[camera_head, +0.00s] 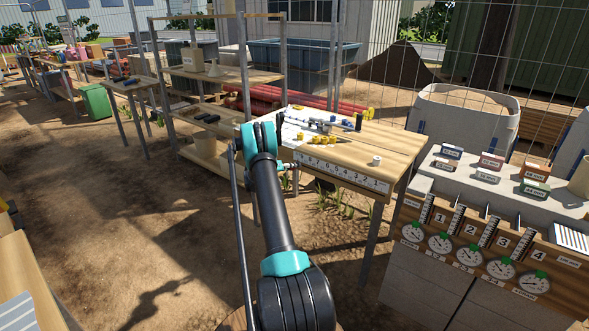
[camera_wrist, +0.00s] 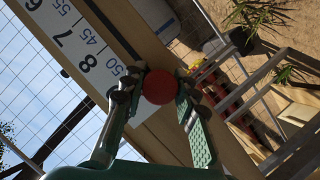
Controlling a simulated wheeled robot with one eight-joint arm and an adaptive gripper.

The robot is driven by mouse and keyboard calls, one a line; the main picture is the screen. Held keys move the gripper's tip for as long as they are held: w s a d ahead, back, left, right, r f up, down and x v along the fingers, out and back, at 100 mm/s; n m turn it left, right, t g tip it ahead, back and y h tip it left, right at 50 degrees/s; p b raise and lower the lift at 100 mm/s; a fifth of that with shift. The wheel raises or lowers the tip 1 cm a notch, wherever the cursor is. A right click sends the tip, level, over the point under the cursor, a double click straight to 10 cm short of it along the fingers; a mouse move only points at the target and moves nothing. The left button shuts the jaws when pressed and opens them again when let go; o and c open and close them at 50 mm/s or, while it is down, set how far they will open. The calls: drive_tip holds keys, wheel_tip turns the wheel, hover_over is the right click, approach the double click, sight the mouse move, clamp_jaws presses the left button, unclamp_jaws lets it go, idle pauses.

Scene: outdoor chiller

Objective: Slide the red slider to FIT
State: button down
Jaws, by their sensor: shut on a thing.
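The red slider (camera_wrist: 160,88) shows as a round red knob in the wrist view. My gripper (camera_wrist: 158,82) is shut on it, with one finger on each side of the knob. The same scale (camera_head: 342,176) runs along the front edge of a wooden table in the head view. There, my arm hides most of the gripper, and the red knob cannot be made out. I cannot read a FIT mark in either view.
The wooden table (camera_head: 395,140) carries small yellow pieces and tools. To its right stands a wooden board with several numbered dials (camera_head: 470,255). A shelf rack (camera_head: 225,75) stands behind my arm. Bare ground lies open at the left.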

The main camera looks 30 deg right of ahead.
drive_tip(key=shift+w+a, duration=0.1)
drive_tip(key=shift+w, duration=0.15)
drive_tip(key=c, duration=1.2)
unclamp_jaws()
drive_tip(key=v, duration=1.2)
